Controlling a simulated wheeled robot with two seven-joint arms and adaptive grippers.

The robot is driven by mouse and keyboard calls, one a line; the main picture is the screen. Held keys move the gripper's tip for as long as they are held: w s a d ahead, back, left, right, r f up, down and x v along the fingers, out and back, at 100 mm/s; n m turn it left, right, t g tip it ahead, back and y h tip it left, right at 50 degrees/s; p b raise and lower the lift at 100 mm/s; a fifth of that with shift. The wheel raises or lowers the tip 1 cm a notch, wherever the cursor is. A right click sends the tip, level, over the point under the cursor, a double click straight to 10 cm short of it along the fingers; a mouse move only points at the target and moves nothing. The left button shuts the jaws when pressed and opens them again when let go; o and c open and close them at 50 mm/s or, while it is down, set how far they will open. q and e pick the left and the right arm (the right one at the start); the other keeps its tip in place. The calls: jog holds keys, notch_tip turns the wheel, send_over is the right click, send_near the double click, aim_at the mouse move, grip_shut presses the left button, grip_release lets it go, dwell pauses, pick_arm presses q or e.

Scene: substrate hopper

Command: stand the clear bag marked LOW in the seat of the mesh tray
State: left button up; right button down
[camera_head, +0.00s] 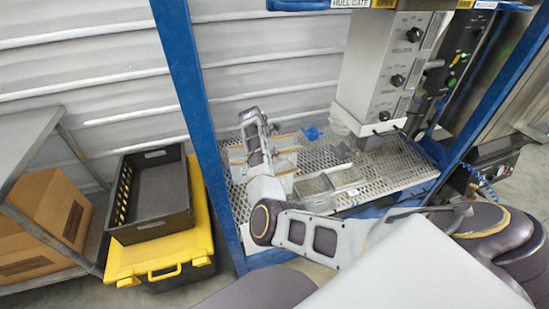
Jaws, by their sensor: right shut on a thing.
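My right arm comes in from the right and bends at its elbow, and its forearm rises over the left part of the perforated deck. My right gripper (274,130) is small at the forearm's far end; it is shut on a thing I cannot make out. A small grey metal tray (346,187) with a divider lies on the mesh deck (388,172), right of my forearm. I cannot tell whether it holds the seat. A hazy, clear-looking piece (345,122) shows left of the hopper spout. No LOW mark is readable. My left gripper is out of view.
Blue frame posts (190,110) flank the deck, and the grey hopper box (393,65) hangs above it. Tan-edged pieces (287,150) and a blue scrap (311,133) are near my forearm. A black crate (150,228) sits on a yellow-lidded box (200,225) at left.

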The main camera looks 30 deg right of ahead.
jog(key=shift+f, duration=0.2)
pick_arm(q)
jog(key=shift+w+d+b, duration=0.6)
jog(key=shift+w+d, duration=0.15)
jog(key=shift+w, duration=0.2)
pick_arm(e)
jog(key=shift+f, duration=0.25)
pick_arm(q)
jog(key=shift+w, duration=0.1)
pick_arm(e)
jog(key=shift+f, duration=0.35)
jog(key=shift+f+p, duration=0.55)
jog(key=shift+f, duration=0.15)
jog(key=shift+f+p, duration=0.3)
jog(key=shift+f, duration=0.4)
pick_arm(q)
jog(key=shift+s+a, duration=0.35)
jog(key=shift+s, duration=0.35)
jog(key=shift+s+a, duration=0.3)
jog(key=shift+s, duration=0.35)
pick_arm(e)
jog(key=shift+f, duration=0.15)
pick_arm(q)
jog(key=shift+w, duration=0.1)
